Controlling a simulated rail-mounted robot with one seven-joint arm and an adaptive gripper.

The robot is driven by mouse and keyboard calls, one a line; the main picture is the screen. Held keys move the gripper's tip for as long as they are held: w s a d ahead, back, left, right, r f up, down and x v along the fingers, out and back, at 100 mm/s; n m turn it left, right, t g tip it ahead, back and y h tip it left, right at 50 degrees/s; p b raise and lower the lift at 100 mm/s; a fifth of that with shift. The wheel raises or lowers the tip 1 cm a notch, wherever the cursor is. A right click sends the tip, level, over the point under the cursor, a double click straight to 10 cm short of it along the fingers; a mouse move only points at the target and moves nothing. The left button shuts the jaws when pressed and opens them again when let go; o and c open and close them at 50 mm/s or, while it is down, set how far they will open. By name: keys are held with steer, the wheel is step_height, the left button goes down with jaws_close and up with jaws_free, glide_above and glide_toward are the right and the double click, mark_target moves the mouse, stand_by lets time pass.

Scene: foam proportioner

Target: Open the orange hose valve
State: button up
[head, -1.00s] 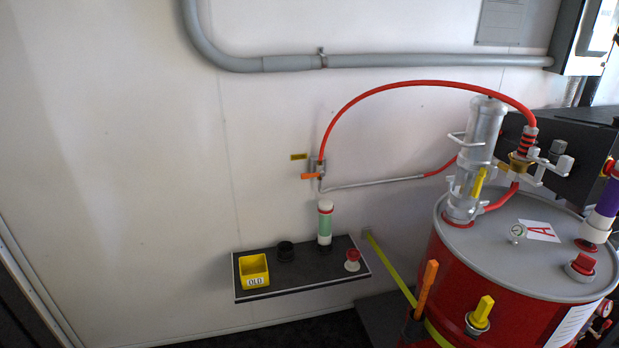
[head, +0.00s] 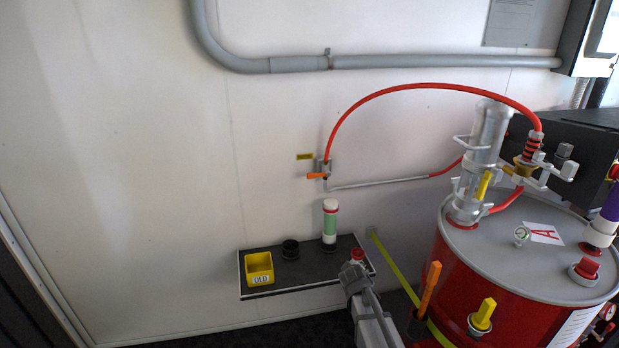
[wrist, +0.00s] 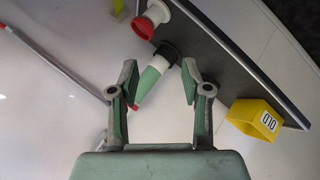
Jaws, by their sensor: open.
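The hose valve with an orange handle (head: 317,176) is on the wall, at the lower end of the red hose (head: 430,86). The handle lies roughly level, pointing left. I cannot make out this handle in the wrist view. My gripper (head: 355,270) is at the lower middle of the head view, below and to the right of the valve and apart from it. In the wrist view my gripper (wrist: 158,78) has its fingers spread, with nothing held. A green and white cylinder (wrist: 152,78) shows beyond the gap between them.
A red drum (head: 465,265) with an upright orange handle (head: 430,287) stands right. The wall left of the valve is clear.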

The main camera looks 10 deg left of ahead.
steer(key=w+a+r+n+t+y, duration=0.1)
steer(key=w+a+r+n+t, duration=0.15)
steer(key=w+a+r, duration=0.35)
steer(key=w+a+r+n+t+y, duration=0.1)
steer(key=w+r+n+t+y, duration=0.15)
steer(key=r, duration=0.55)
steer(key=n+t+y, duration=0.2)
steer(key=n+y, duration=0.2)
steer(key=n, duration=0.3)
glide_toward(312, 177)
steer(key=shift+h, duration=0.25)
steer(key=p+x, duration=0.2)
steer(key=x, duration=0.3)
steer(key=p+x, duration=0.1)
steer(key=x, duration=0.4)
steer(key=shift+w+a+r+p, duration=0.15)
steer(key=shift+w+a+p, duration=0.15)
steer(key=shift+a+p, duration=0.1)
steer(key=shift+d, duration=0.1)
jaws_close()
